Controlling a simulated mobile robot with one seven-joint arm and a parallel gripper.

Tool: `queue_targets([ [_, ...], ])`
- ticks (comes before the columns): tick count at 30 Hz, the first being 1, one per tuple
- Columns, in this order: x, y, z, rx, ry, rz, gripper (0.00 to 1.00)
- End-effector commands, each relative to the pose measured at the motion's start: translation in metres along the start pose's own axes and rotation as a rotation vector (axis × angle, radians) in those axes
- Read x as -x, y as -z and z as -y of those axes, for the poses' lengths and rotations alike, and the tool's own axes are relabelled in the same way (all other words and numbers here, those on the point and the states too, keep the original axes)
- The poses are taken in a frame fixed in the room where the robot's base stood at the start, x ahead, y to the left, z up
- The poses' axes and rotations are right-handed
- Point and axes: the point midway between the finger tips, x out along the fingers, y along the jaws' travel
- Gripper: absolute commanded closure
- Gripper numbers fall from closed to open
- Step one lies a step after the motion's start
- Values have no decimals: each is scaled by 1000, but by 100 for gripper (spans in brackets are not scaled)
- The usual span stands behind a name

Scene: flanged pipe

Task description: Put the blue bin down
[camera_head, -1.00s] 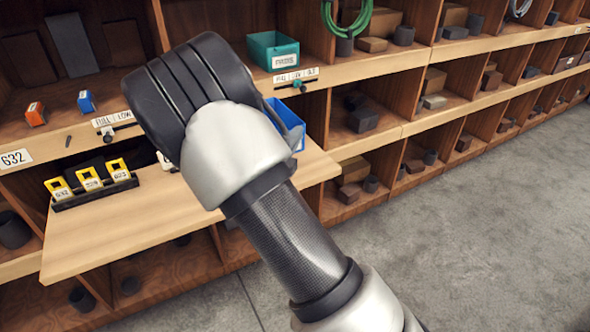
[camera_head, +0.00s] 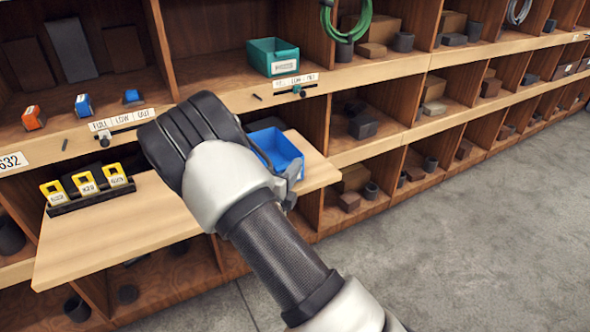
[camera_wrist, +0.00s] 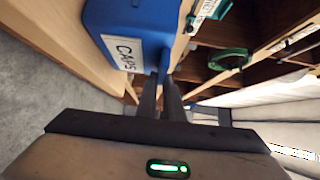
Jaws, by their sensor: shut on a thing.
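The blue bin (camera_head: 279,152) is an open-topped box at the right end of the pull-out wooden board (camera_head: 130,235), partly hidden behind my arm. I cannot tell whether its base touches the board. In the wrist view the bin (camera_wrist: 136,15) carries a white label reading CAPS. My gripper (camera_wrist: 166,78) is shut on the edge of the bin beside that label. In the head view my wrist hides most of the fingers.
A rack of three yellow-topped items (camera_head: 88,186) stands at the board's left. A teal bin (camera_head: 273,57) sits on the shelf above, with a label strip and slider (camera_head: 295,86) on its edge. Small orange (camera_head: 33,118) and blue (camera_head: 83,105) items stand upper left. Grey floor lies right.

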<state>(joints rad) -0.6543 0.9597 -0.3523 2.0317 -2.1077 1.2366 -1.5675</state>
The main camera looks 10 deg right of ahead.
Motion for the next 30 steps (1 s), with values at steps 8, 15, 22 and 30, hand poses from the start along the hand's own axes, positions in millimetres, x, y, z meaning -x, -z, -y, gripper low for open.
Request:
queue_targets([
  [8,0,0,-1,1,0,0,74],
  [15,0,0,3,0,0,0,74],
  [22,38,-1,2,3,-2,4,74],
  [30,94,-1,2,3,-2,4,74],
])
